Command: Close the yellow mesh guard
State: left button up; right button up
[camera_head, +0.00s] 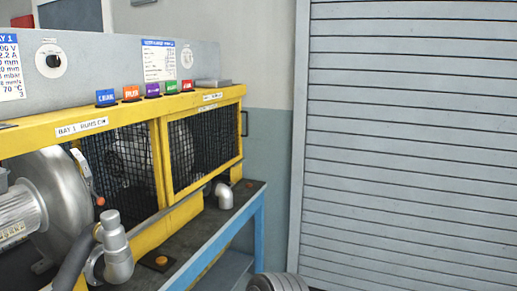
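The yellow mesh guard (203,143) has a yellow frame with black mesh and runs along the bench at the left of the head view. Its right panel sits flush in the frame and looks shut. In the left bay, marked "BAY 1", a silver blower (68,195) stands in front of dark mesh (122,168). I cannot tell whether a guard panel there is swung open, as the left part runs out of the picture. Another blower (180,150) shows behind the mesh. Neither of my grippers is in view.
A grey pipe elbow (117,250) rises at the bench front, and another elbow (224,196) lies farther right. Colored tags (152,90) line the top. The blue-legged bench (255,215) ends mid-picture. A grey roller shutter (410,140) fills the right. A grey rounded part shows at the bottom edge.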

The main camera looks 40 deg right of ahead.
aim_at(172, 199)
jog(key=z, duration=0.9)
jog(key=i+l+z, duration=0.1)
jog(key=i+l, duration=0.8)
jog(key=i+l+z, duration=0.15)
jog(key=i+l, duration=0.3)
jog(key=i+l+z, duration=0.1)
jog(key=i+l, duration=0.25)
jog(key=i, duration=0.2)
jog(key=i+l, duration=0.35)
jog(key=i, duration=0.15)
jog(key=i+l+z, duration=0.15)
jog(key=i+l, duration=0.2)
jog(key=i, duration=0.15)
